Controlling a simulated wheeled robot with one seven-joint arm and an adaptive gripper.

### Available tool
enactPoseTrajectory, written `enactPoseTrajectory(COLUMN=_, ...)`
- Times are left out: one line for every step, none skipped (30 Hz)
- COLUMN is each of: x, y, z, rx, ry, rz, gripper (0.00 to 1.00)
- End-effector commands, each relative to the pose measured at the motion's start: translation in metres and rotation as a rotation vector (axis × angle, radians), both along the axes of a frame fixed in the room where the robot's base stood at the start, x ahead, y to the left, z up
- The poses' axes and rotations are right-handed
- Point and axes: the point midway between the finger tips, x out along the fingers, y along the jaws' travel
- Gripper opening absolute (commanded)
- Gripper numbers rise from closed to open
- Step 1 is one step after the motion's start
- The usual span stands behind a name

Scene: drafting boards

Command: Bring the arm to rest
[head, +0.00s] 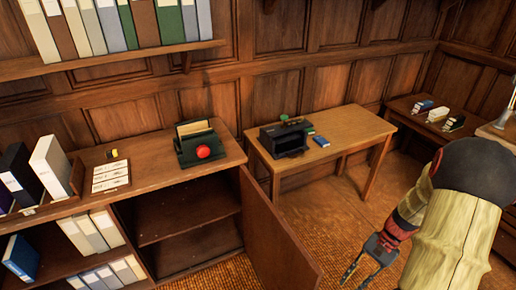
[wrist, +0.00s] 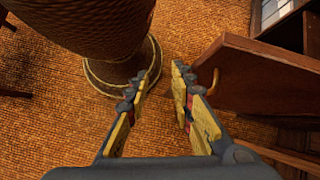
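My gripper (head: 367,264) hangs at the lower right in the head view, over the floor and to the right of the open cabinet door. In the wrist view my gripper (wrist: 163,82) points down with its two yellow-sided fingers apart and nothing between them. My arm (head: 455,220) bends down from the right edge of the head view. The open cabinet door (wrist: 265,80) is just right of the fingers in the wrist view; whether they touch it is unclear.
The cabinet door (head: 272,240) juts out from the low cabinet (head: 150,160). A wooden table (head: 345,127) with a black box (head: 285,138) and a blue book (head: 320,141) stands behind. A dark green device with a red ball (head: 203,151) sits on the cabinet. Carpet (head: 335,210) lies open between.

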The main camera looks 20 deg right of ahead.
Motion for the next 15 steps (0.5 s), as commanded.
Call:
enactPoseTrajectory(x=0.004, y=0.006, z=0.016, rx=-0.050, ry=-0.028, rz=0.053, gripper=0.24)
enactPoseTrajectory(x=0.006, y=0.009, z=0.024, rx=-0.078, ry=-0.043, rz=0.084, gripper=0.24)
enactPoseTrajectory(x=0.008, y=0.013, z=0.035, rx=-0.115, ry=-0.065, rz=0.123, gripper=0.24)
enactPoseTrajectory(x=0.009, y=0.016, z=0.043, rx=-0.143, ry=-0.080, rz=0.154, gripper=0.24)
enactPoseTrajectory(x=0.010, y=0.020, z=0.051, rx=-0.169, ry=-0.097, rz=0.182, gripper=0.24)
enactPoseTrajectory(x=0.012, y=0.025, z=0.062, rx=-0.204, ry=-0.120, rz=0.222, gripper=0.24)
enactPoseTrajectory(x=0.013, y=0.029, z=0.069, rx=-0.230, ry=-0.138, rz=0.250, gripper=0.24)
enactPoseTrajectory(x=0.015, y=0.033, z=0.077, rx=-0.256, ry=-0.156, rz=0.278, gripper=0.24)
enactPoseTrajectory(x=0.016, y=0.039, z=0.087, rx=-0.289, ry=-0.180, rz=0.316, gripper=0.24)
enactPoseTrajectory(x=0.017, y=0.043, z=0.095, rx=-0.313, ry=-0.199, rz=0.343, gripper=0.24)
enactPoseTrajectory(x=0.017, y=0.048, z=0.103, rx=-0.336, ry=-0.218, rz=0.371, gripper=0.24)
enactPoseTrajectory(x=0.018, y=0.054, z=0.112, rx=-0.368, ry=-0.245, rz=0.407, gripper=0.24)
enactPoseTrajectory(x=0.019, y=0.059, z=0.120, rx=-0.391, ry=-0.266, rz=0.433, gripper=0.24)
enactPoseTrajectory(x=0.019, y=0.064, z=0.127, rx=-0.413, ry=-0.287, rz=0.460, gripper=0.24)
enactPoseTrajectory(x=0.020, y=0.071, z=0.136, rx=-0.442, ry=-0.315, rz=0.494, gripper=0.24)
